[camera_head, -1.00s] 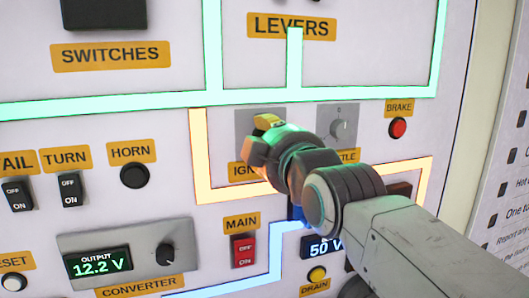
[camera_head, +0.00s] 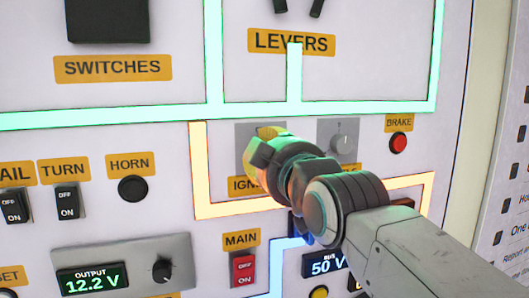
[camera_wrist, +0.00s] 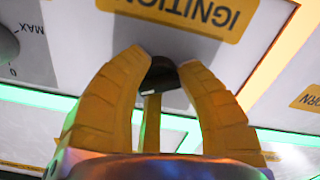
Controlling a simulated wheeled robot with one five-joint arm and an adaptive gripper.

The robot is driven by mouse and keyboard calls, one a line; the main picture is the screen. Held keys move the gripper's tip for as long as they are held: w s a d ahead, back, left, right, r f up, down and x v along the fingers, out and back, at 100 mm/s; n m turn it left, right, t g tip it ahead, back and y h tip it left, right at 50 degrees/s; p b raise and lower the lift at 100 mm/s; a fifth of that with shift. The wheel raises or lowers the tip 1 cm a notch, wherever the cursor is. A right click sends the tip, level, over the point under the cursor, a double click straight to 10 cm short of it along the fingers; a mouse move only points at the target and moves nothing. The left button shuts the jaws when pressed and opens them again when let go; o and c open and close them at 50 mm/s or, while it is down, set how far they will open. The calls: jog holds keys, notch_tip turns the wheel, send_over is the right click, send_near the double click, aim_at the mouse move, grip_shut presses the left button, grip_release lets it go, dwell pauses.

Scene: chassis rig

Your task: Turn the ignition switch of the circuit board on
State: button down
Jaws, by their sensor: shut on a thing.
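The ignition switch (camera_wrist: 163,74) is a dark knob on a grey plate (camera_head: 246,131), above the yellow IGNITION label (camera_head: 242,186). In the wrist view the label (camera_wrist: 190,12) appears upside down. My gripper (camera_wrist: 165,68) has its yellow fingers shut on the knob, one on each side, with a third finger part behind. In the head view my gripper (camera_head: 262,152) is against the plate and hides the knob. I cannot read which position the switch is in.
The throttle knob (camera_head: 343,142) is close to the right, with the red brake button (camera_head: 398,143) beyond it. The red MAIN switch (camera_head: 243,269) is below and the horn button (camera_head: 133,188) is to the left. My arm crosses the lower right.

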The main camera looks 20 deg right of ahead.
aim_at(261, 91)
jog(key=c, duration=1.3)
grip_release()
jog(key=shift+r, duration=0.2)
jog(key=o, duration=0.5)
jog(key=shift+f, duration=0.15)
jog(key=shift+c, duration=0.2)
jog(key=shift+r, duration=5)
